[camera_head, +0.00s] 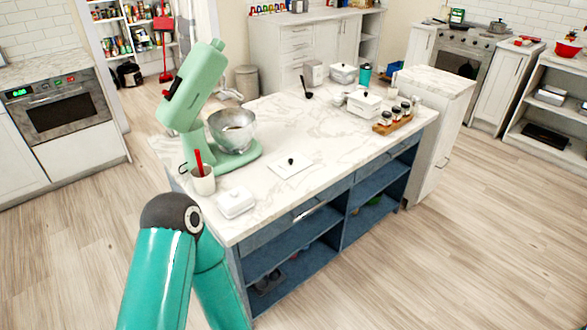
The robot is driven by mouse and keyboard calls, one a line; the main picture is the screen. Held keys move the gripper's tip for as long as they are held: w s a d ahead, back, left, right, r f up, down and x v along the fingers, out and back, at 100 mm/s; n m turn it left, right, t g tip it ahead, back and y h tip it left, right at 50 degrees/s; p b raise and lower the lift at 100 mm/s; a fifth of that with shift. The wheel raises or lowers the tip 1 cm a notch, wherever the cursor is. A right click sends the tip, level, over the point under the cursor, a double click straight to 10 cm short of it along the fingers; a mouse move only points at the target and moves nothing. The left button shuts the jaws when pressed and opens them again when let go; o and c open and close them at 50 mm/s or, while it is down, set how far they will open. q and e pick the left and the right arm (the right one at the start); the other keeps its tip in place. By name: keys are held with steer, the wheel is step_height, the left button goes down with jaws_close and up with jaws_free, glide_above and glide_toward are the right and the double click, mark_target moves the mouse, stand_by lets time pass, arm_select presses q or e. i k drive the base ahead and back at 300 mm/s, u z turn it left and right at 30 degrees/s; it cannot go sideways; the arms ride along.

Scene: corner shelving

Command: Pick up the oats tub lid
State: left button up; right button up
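A flat white square lid with a small black knob (292,165) lies on the near part of the marble island top (330,135). It lies apart from any tub, and no label shows on it. A white lidded tub (364,104) stands farther back, and another white lidded tub (343,74) stands behind it. I cannot read which one is for oats. Part of my teal arm shows at the lower left, in front of the island's near left corner. Neither of my grippers is in view.
A green stand mixer (197,92) with a metal bowl (232,130), a mug (203,181) and a white butter dish (236,203) stand left of the lid. A wooden tray (383,128) with several jars is at the right. Marble right of the lid is clear.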

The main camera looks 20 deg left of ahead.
mark_target(285, 168)
steer(key=u, duration=0.05)
steer(key=i, duration=0.9)
steer(key=z, duration=0.2)
steer(key=k, duration=0.9)
steer(key=u, duration=0.15)
steer(key=i, duration=0.6)
